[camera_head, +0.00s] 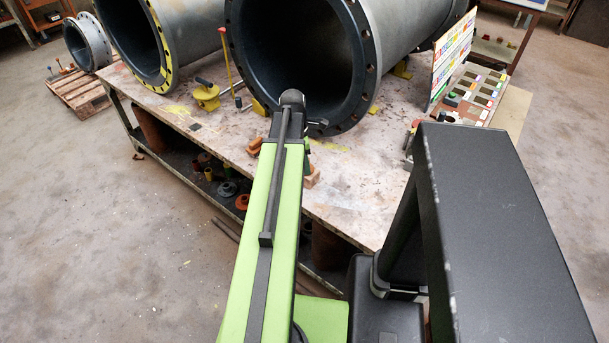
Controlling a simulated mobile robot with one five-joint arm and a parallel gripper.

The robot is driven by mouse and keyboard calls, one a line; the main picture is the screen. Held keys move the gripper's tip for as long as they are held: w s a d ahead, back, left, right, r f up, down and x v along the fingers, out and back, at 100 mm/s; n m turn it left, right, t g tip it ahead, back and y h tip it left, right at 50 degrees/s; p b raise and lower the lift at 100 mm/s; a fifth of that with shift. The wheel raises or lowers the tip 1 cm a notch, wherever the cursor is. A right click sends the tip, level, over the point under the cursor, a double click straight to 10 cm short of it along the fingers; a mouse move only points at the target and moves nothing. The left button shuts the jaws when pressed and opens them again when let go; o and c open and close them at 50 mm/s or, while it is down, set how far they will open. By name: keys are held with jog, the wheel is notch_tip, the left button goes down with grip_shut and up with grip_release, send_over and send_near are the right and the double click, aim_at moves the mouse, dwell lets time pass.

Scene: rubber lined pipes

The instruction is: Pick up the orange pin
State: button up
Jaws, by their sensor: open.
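A small orange piece (254,146) lies on the workbench (355,195) just left of my arm; it may be the orange pin, but its shape is too small to be sure. My arm reaches over the bench, with its dark end in front of the large middle pipe. My gripper (317,124) shows only in part there, mostly hidden behind the arm. It is open, and I see nothing held in it.
Large rubber-lined pipes (366,60) with bolted flanges lie across the bench. A yellow block (206,97) and an upright red-yellow rod (226,58) stand between them. An orange-brown block (313,177) sits right of my arm. A control panel (468,97) stands at right.

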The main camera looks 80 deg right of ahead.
jog(key=shift+r, duration=0.1)
grip_shut()
dwell(0.3)
jog(key=r+p, duration=0.5)
jog(key=shift+s+a+r, duration=0.1)
jog(key=shift+s+r, duration=0.05)
jog(key=shift+s, duration=0.1)
jog(key=s+a+r+p, duration=0.3)
jog(key=s+r+p, duration=0.2)
jog(key=s, duration=0.5)
jog(key=shift+s+a+r+p, duration=0.25)
jog(key=shift+a+r+p, duration=0.1)
jog(key=shift+p, duration=0.2)
